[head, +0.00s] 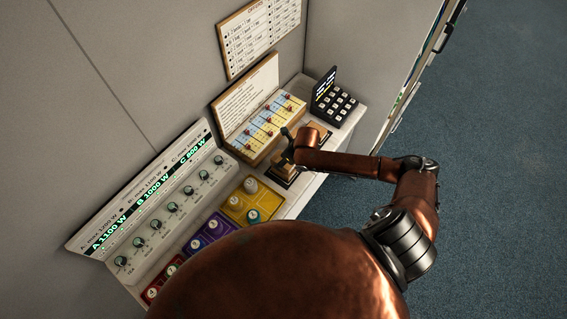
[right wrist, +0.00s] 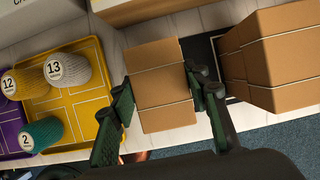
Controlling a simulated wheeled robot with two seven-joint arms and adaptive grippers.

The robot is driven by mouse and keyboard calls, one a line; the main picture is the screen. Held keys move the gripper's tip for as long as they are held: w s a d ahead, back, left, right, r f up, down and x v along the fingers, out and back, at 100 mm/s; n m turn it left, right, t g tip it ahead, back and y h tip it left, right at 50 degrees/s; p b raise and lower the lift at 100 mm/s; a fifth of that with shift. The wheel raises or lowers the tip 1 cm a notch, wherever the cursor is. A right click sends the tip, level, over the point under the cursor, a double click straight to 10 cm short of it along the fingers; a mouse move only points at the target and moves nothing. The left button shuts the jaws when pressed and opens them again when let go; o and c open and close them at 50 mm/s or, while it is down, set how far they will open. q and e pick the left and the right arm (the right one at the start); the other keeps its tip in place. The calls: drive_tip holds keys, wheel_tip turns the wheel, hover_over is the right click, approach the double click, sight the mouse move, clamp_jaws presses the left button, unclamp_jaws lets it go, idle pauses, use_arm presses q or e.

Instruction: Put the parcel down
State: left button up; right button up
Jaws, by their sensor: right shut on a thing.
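A brown cardboard parcel (right wrist: 160,84) with pale bands is between the two fingers of my right gripper (right wrist: 164,96) in the right wrist view. The fingers press on its opposite sides. In the head view my right gripper (head: 287,152) is over the shelf, with the parcel (head: 286,171) partly hidden beneath it. I cannot tell whether the parcel touches the surface. My left gripper is not in view.
A yellow tray (right wrist: 90,109) holds several numbered canisters left of the parcel. A keypad (head: 338,104), a coloured board (head: 268,124) and a knob panel (head: 160,208) line the shelf (head: 313,184). Blue carpet (head: 500,180) lies open to the right.

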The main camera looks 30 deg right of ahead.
wheel_tip(320, 180, down, 2)
drive_tip(key=shift+f, duration=0.1)
drive_tip(key=o, duration=1.2)
drive_tip(key=shift+s, duration=0.1)
drive_tip(key=shift+o, duration=0.2)
drive_tip(key=v, duration=1.2)
drive_tip(key=shift+a, duration=0.1)
